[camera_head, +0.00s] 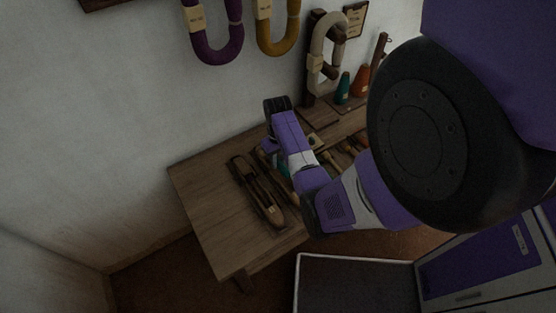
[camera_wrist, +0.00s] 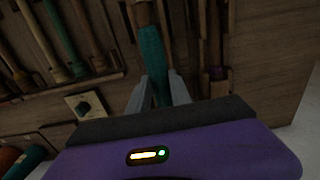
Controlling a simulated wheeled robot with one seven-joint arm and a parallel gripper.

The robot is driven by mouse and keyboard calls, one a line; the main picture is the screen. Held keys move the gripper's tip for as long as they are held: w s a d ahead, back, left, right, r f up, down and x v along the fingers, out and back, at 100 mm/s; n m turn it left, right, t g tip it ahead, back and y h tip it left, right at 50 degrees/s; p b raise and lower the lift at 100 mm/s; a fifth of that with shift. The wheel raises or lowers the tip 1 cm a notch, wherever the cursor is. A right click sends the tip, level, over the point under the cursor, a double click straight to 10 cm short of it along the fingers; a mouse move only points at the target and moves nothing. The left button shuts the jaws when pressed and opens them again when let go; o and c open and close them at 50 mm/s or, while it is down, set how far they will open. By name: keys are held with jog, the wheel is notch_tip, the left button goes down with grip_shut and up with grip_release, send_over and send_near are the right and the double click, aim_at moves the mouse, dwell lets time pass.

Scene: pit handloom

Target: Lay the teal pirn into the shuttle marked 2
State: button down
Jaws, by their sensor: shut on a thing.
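My gripper (camera_wrist: 158,90) is shut on the teal pirn (camera_wrist: 152,50), which stands out from between the fingers in the wrist view. In the head view my gripper is mostly hidden by my own purple wrist, over the wooden table. A long dark wooden shuttle (camera_head: 257,190) lies on the table to the left of my wrist. It has a pale tag near its front end; I cannot read its number. In the wrist view dark wooden pieces (camera_wrist: 216,45) lie close to the right of the held pirn; I cannot tell which shuttle they belong to.
Several other pirns (camera_wrist: 62,38) lie in a row at the left of the wrist view, near a pale plate (camera_wrist: 85,105). A teal cone (camera_head: 343,88) and an orange cone (camera_head: 361,80) stand at the table's back. Yarn hanks hang above. The table's left end (camera_head: 210,190) is clear.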

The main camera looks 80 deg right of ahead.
aim_at(278, 161)
jog(key=shift+f+b, duration=1.7)
jog(key=shift+f, duration=0.8)
jog(key=c, duration=1.1)
grip_release()
notch_tip(278, 161, up, 8)
jog(key=p, duration=0.8)
jog(key=shift+r, duration=0.1)
